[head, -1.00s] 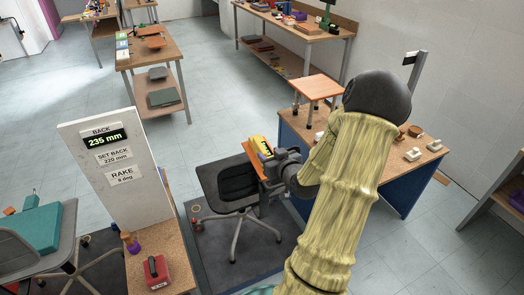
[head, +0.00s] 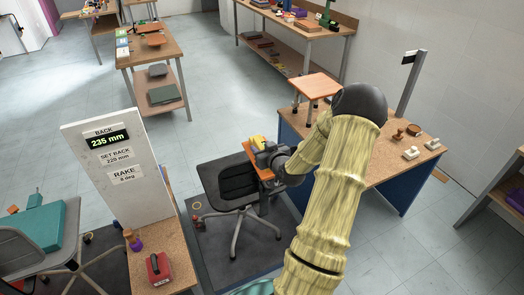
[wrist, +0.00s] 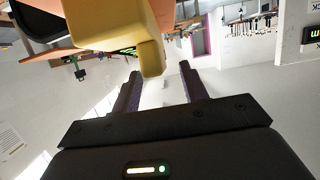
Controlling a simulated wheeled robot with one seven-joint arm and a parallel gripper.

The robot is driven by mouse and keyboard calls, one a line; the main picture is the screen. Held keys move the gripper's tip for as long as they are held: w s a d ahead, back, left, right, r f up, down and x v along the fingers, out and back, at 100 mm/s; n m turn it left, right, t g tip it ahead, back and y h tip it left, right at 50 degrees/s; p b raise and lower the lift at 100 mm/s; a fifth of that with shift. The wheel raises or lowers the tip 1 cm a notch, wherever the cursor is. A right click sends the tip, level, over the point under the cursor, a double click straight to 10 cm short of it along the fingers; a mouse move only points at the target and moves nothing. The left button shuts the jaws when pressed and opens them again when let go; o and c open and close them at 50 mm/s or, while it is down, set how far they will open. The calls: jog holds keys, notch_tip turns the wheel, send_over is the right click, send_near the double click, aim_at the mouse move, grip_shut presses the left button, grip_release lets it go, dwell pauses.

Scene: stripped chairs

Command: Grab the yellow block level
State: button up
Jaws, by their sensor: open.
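The yellow block level (head: 257,141) rests on an orange board (head: 261,170) beside the dark chair in the head view. My gripper (head: 266,158) is right at it and hides part of it. In the wrist view the yellow level (wrist: 122,28) is large at the top, with one end near the fingertips. My gripper (wrist: 161,75) is open there, its two dark fingers apart with nothing gripped between them. I cannot tell whether a finger touches the level.
The dark chair (head: 238,185) stands on a grey mat. A blue bench (head: 386,170) with an orange-topped stool (head: 316,87) and small parts is behind my arm. A sign panel (head: 118,170) reading "BACK 235 mm" and a red box (head: 158,269) are at left.

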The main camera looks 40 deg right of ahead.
aim_at(260, 146)
jog(key=p+x, duration=0.1)
jog(key=x, duration=0.2)
jog(key=shift+w+d+f, duration=0.1)
jog(key=shift+d, duration=0.05)
jog(key=shift+c, duration=0.2)
grip_shut()
